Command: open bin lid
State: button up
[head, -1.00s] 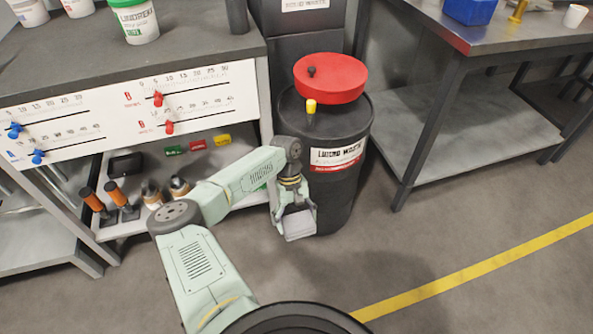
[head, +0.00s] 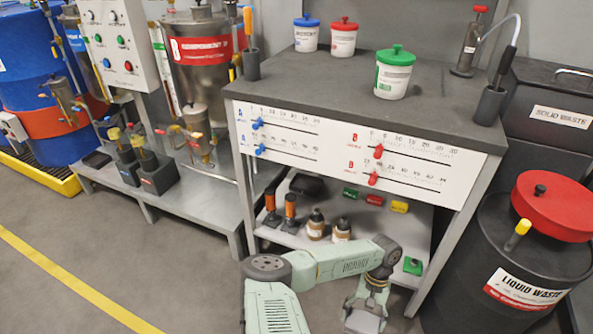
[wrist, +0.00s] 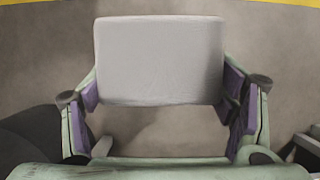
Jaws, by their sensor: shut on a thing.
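My gripper (head: 366,316) is low in front of the bench, shut on a pale grey block. The block (wrist: 160,60) shows between the purple finger pads in the wrist view; it seems flat-faced and rectangular. The black liquid waste bin (head: 468,255) stands at the right, well apart from my gripper. A round red lid (head: 553,206) with a black knob lies over the back of its top. A yellow-topped lever (head: 518,235) stands at its front. The dark solid waste bin (head: 535,140), with a metal handle, is behind, partly cut off.
The bench (head: 300,85) carries several lidded tubs and a slider panel on its front. Its lower shelf holds bottles and coloured blocks. A lower steel platform (head: 195,205) with tanks stands at the left. The floor (head: 150,270) at the lower left is clear.

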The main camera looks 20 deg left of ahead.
aim_at(555, 76)
jog(key=l+u, duration=0.2)
jog(key=u, duration=0.15)
jog(key=l+u, duration=0.3)
jog(key=l, duration=0.85)
